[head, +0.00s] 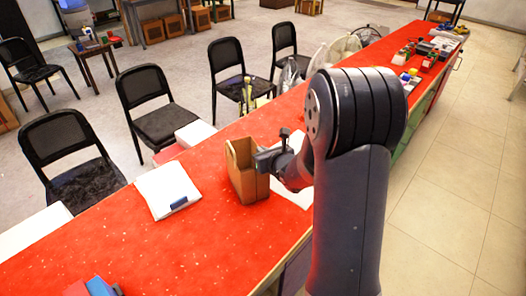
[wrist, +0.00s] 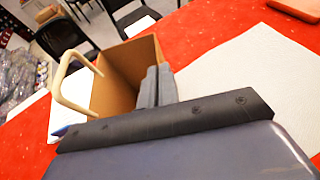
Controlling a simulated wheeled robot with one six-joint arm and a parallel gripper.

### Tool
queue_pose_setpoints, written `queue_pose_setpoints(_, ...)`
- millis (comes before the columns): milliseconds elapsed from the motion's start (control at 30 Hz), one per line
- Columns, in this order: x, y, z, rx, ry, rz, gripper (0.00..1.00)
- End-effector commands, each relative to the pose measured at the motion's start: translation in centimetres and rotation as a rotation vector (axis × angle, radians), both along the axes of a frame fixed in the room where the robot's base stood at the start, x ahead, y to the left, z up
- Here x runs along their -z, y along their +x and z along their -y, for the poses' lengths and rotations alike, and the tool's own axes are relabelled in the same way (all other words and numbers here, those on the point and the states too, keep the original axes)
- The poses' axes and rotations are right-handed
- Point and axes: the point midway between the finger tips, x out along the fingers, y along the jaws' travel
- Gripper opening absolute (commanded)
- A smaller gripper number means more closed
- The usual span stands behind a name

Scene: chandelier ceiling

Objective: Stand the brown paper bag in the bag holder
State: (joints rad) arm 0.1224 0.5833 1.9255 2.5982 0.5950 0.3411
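The brown paper bag (head: 244,172) stands upright and open-topped on the red counter (head: 150,255), left of my arm. In the wrist view the bag (wrist: 125,72) shows its open mouth and a pale looped handle (wrist: 62,92). My gripper (head: 266,160) is at the bag's upper right rim. In the wrist view its two fingers (wrist: 158,86) are close together, with the bag's near right wall running in between them. The fingertips are partly merged with the bag edge. I cannot make out a bag holder for certain.
A white sheet (head: 292,192) lies right of the bag, partly behind my arm. A white flat pack with a blue tab (head: 168,190) lies to the left. A red and blue item (head: 95,287) is at the front. Black chairs (head: 150,105) line the far side.

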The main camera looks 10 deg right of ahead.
Motion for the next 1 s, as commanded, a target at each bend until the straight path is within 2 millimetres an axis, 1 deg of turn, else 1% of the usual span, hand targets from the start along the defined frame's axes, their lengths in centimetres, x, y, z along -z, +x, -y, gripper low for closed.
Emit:
queue_pose_setpoints(233,0.6,0.0,0.0,0.0,0.001,0.0,0.0)
queue_pose_setpoints(300,0.4,0.0,0.0,0.0,0.001,-0.001,0.08)
queue_pose_setpoints(500,0.4,0.0,0.0,0.0,0.0,-0.001,0.24)
queue_pose_setpoints(767,0.3,0.0,0.0,0.0,0.0,0.0,0.24)
queue_pose_setpoints(900,-0.3,0.0,0.0,0.0,0.0,-0.001,0.24)
queue_pose_setpoints(1000,-0.5,-1.2,0.3,0.001,0.0,0.001,0.24)
